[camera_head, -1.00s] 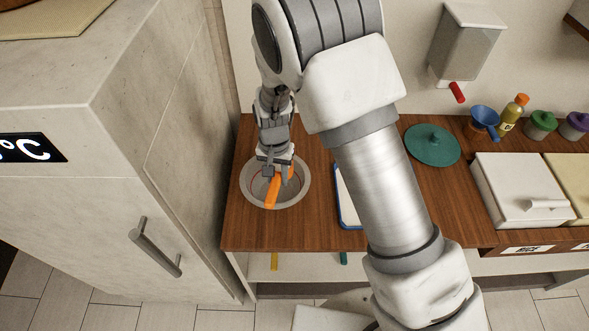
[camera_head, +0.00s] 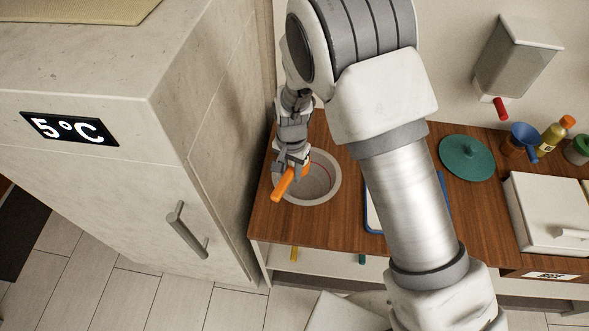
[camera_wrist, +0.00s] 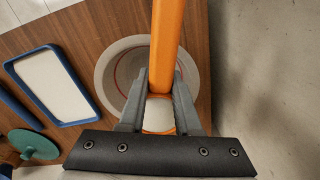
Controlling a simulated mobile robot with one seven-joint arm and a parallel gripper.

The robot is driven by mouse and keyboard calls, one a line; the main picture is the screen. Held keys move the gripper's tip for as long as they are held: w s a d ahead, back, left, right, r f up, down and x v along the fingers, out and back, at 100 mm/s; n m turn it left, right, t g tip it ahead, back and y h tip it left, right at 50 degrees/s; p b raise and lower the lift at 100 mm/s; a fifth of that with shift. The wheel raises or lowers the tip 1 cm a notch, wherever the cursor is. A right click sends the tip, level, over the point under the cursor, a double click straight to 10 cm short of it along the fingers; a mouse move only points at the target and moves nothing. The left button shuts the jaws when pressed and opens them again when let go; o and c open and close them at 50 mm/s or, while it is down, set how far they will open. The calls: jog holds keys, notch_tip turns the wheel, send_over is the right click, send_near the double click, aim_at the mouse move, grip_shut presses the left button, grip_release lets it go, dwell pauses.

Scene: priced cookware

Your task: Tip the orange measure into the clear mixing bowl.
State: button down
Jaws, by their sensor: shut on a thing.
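The orange measure (camera_head: 283,187) is held in my gripper (camera_head: 291,167) over the left part of the clear mixing bowl (camera_head: 329,188). In the wrist view the measure's orange handle (camera_wrist: 166,40) runs up from between the closed fingers (camera_wrist: 158,100). A pale patch edged in orange shows between the fingers, and I cannot tell if it is contents. The bowl (camera_wrist: 110,85) has a thin red line inside and lies behind the handle. The measure's cup is mostly hidden by my gripper, so its tilt is unclear.
A tall grey cabinet (camera_head: 140,200) with a 5°C display stands close left of the bowl. A blue-rimmed white tray (camera_head: 373,212) lies right of the bowl, partly behind my arm. A green lid (camera_head: 467,160) and a white box (camera_head: 545,210) sit farther right.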

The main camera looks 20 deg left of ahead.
jog(key=shift+f+b, duration=0.2)
jog(key=shift+b, duration=0.2)
jog(key=shift+w+d+f+g+y+b, duration=0.1)
jog(key=shift+f+g+y+b, duration=0.15)
jog(key=shift+y+b, duration=0.4)
jog(key=y+b, duration=0.1)
jog(key=b, duration=0.1)
jog(key=g+y+b, duration=0.1)
jog(key=b, duration=0.2)
jog(key=shift+f+g+y+b, duration=0.25)
jog(key=shift+f+y+b, duration=0.05)
jog(key=shift+f+y, duration=0.1)
jog(key=y+b, duration=0.1)
jog(key=g+y+b, duration=0.1)
jog(key=b, duration=0.1)
jog(key=r+g+y+b, duration=0.1)
jog(key=y+b, duration=0.1)
jog(key=shift+w+d, duration=0.15)
jog(key=shift+d, duration=0.1)
jog(key=shift+w+d+f+g+y+b, duration=0.15)
jog(key=shift+w+d+g+y+b, duration=0.2)
jog(key=shift+d+g+y+b, duration=0.9)
jog(key=shift+w+f+g+y+b, duration=0.1)
jog(key=shift+w+g+y+b, duration=0.4)
jog(key=shift+y+b, duration=1.7)
jog(key=shift+w+d+f+g+y+b, duration=0.15)
jog(key=shift+d+g+y+b, duration=0.45)
jog(key=shift+g+y+b, duration=1.05)
